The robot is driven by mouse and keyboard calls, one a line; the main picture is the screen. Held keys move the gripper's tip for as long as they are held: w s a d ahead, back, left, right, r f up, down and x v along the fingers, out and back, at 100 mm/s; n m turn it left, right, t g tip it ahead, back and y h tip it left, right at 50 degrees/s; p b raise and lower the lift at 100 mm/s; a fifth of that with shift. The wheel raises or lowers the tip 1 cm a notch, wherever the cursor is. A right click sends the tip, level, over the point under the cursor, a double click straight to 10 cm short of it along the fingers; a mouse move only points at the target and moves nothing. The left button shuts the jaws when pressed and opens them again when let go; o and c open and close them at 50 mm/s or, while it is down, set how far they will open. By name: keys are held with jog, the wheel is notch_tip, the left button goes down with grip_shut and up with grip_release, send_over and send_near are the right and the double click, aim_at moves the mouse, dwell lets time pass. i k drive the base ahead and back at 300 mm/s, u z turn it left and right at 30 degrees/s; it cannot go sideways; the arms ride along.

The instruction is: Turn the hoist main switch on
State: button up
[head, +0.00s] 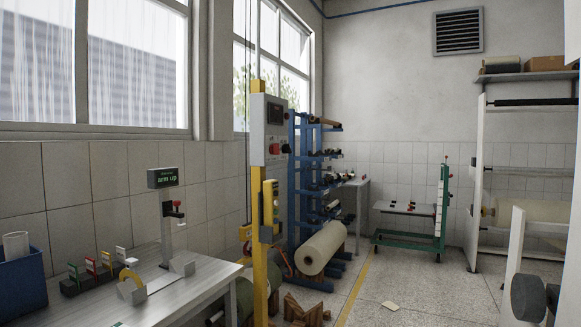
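A yellow post (259,210) stands left of centre, with a grey control box (257,130) on its upper part. The box has a dark screen (274,113), a red switch or button (275,148) below it, and a dark round knob (286,148) beside that. The hoist main switch is probably one of these controls, but they are too small to tell which one or its position. A yellow hand control (269,203) with several buttons hangs lower on the post. My gripper is not in view.
A grey workbench (205,275) with a small display (163,178) and a blue bin (20,283) fills the lower left. Behind the post are a blue rack (296,200) and a large paper roll (321,248). Wooden chocks (305,308) lie on the floor. Open floor (420,285) lies to the right.

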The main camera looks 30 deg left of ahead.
aim_at(274, 149)
jog(key=u, duration=0.35)
jog(key=i, duration=1.9)
jog(key=u, duration=0.3)
